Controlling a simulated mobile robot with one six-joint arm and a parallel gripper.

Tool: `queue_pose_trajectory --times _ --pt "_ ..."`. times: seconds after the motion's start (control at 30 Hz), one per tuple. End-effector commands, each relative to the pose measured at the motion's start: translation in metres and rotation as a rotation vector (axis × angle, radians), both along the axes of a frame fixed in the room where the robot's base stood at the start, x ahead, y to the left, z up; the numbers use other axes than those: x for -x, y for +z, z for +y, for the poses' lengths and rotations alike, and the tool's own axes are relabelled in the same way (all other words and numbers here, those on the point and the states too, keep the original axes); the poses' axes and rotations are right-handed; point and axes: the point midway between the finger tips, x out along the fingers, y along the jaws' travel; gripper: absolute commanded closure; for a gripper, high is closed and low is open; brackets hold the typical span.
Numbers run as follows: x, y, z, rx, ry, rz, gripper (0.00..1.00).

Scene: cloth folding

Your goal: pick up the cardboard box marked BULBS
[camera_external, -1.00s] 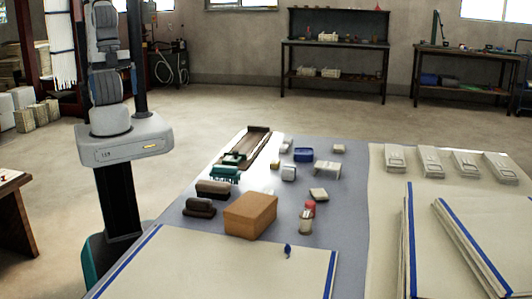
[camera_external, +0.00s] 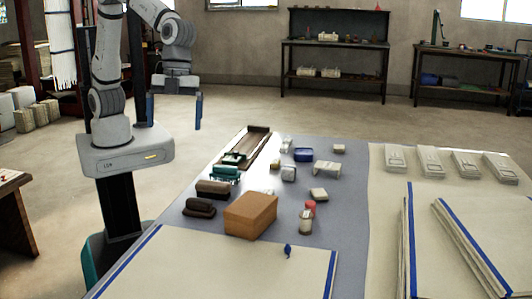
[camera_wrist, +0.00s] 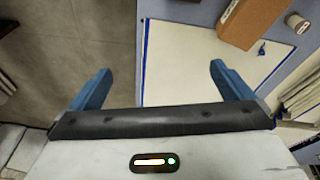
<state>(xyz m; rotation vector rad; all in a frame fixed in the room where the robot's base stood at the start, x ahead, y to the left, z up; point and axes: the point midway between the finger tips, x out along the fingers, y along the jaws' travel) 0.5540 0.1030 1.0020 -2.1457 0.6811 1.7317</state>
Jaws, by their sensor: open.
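A brown cardboard box (camera_external: 250,215) sits on the grey-blue table top near the cloth. No lettering can be read on it in the external view. In the wrist view the box (camera_wrist: 257,20) is at the top right, cut by the frame edge, with a pale strip on its left side too small to read. My gripper (camera_external: 174,113) is raised beyond the table's left side, well apart from the box, fingers pointing down. In the wrist view its two blue fingers (camera_wrist: 160,70) are spread wide with nothing between them.
A cream cloth with blue edging (camera_external: 225,270) lies left and in front of the box. Dark brushes (camera_external: 200,207) stand to its left, a small jar (camera_external: 305,222) to its right. Folded cloth stacks (camera_external: 475,240) fill the right side. Several small items lie behind.

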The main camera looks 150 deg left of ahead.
Motion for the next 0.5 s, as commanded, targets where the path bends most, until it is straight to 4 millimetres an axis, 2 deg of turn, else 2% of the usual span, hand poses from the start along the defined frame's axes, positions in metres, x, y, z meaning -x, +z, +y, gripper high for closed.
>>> queue_pose_trajectory --times 0.03,0.2,0.33,0.5 --pt "-0.018 -0.019 0.017 0.01 -0.033 -0.002 0.0" --pt "-0.068 -0.069 0.069 0.038 -0.182 -0.046 0.0" --pt "-0.096 -0.11 0.109 0.056 -0.289 -0.09 0.0" --pt "-0.116 -0.149 0.145 0.066 -0.387 -0.14 0.0"
